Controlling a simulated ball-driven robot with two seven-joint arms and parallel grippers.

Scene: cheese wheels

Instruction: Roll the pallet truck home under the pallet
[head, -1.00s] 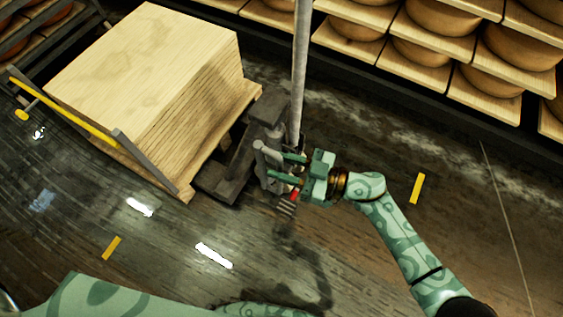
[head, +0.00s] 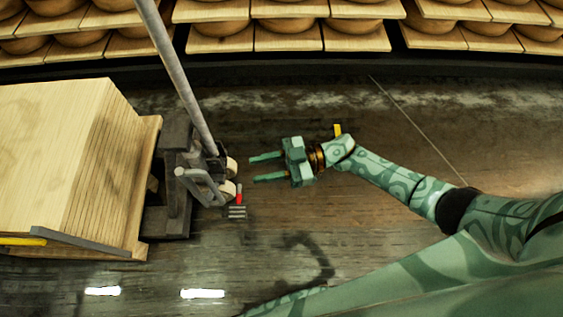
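The grey pallet truck (head: 177,206) stands at the right end of the pallet (head: 148,190), its body close against it and its forks hidden under the load. A long grey handle (head: 178,75) rises from it, leaning to the upper left. My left gripper is not in view.
Shelves of cheese wheels (head: 290,38) run along the back. A red pedal-like piece (head: 239,195) shows low behind the truck. A yellow and grey bar (head: 75,243) lies along the pallet's near side. Floor to the right is open apart from my arm.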

